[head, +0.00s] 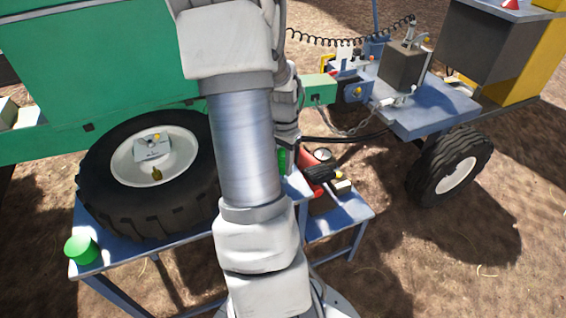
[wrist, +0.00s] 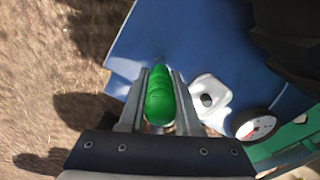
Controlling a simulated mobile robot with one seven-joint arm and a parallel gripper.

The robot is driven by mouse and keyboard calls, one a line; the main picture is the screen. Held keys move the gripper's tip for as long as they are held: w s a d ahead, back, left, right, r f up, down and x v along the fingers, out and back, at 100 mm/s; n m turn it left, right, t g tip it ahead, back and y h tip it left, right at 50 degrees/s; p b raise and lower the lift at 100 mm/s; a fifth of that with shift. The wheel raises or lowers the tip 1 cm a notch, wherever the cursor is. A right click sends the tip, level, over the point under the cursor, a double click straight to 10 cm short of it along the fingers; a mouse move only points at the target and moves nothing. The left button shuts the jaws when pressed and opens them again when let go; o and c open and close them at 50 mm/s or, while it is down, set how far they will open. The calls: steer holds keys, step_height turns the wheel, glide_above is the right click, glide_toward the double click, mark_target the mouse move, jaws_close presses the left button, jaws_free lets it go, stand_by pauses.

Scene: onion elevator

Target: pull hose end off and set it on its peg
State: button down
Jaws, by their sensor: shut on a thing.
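In the head view a bit of green (head: 281,160) shows beside my arm, which hides most of my gripper. A black hose (head: 345,139) runs right from behind my arm toward the trailer. I cannot make out the peg for certain.
A round gauge (wrist: 255,125) and a white fitting with a dark hole (wrist: 208,99) sit close right of the fingers. A large tyre (head: 125,215) and a green cup (head: 81,250) are on the blue bench at left. A blue trailer deck (head: 435,112) stands right.

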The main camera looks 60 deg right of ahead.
steer(key=shift+f+b, duration=0.8)
steer(key=shift+f, duration=0.5)
stand_by(0.6)
steer(key=c, duration=0.5)
jaws_free()
steer(key=o, duration=0.4)
steer(key=shift+r, duration=0.15)
steer(key=shift+r+p, duration=3.05)
steer(key=shift+r, duration=0.4)
steer(key=shift+f, duration=0.1)
